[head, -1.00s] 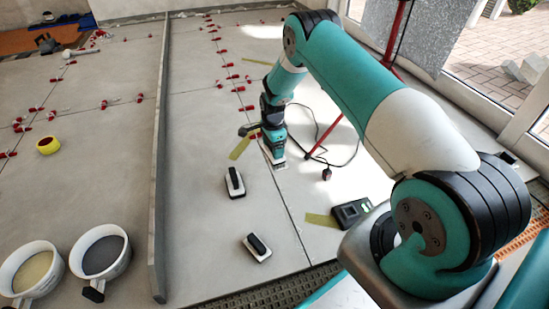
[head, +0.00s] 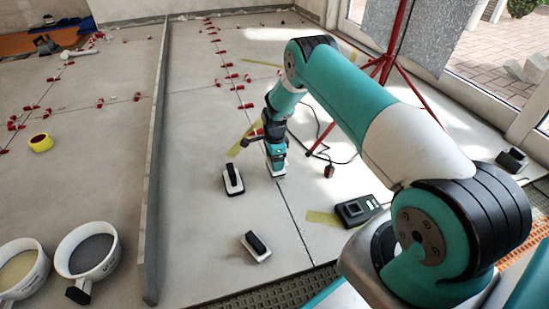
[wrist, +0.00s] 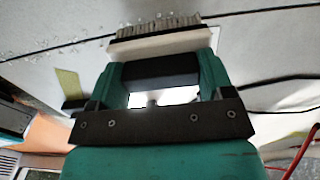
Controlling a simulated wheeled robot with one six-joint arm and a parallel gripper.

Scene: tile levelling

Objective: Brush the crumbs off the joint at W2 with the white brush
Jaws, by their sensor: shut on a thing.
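My gripper (wrist: 161,76) is shut on the black handle of the white brush (wrist: 160,42), with one teal finger at each end. In the wrist view the brush's grey bristles point to the top of the picture, toward the floor tiles. Pale crumbs (wrist: 72,46) lie along a dark joint to the left of the bristles. In the head view my gripper (head: 275,150) is low over the right-hand tiles, with the brush (head: 277,173) under it, close to the dark joint (head: 290,215). I cannot tell whether bristles touch the tile. No W2 label is readable.
Two black-handled white blocks (head: 233,180) (head: 256,246) stand left of the joint. A dark device (head: 358,210) sits to the right, beyond yellow tape (head: 322,218). A long grey bar (head: 154,165) divides the floor. Cups (head: 88,250), red clips, a cable and a red tripod (head: 385,65) are around.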

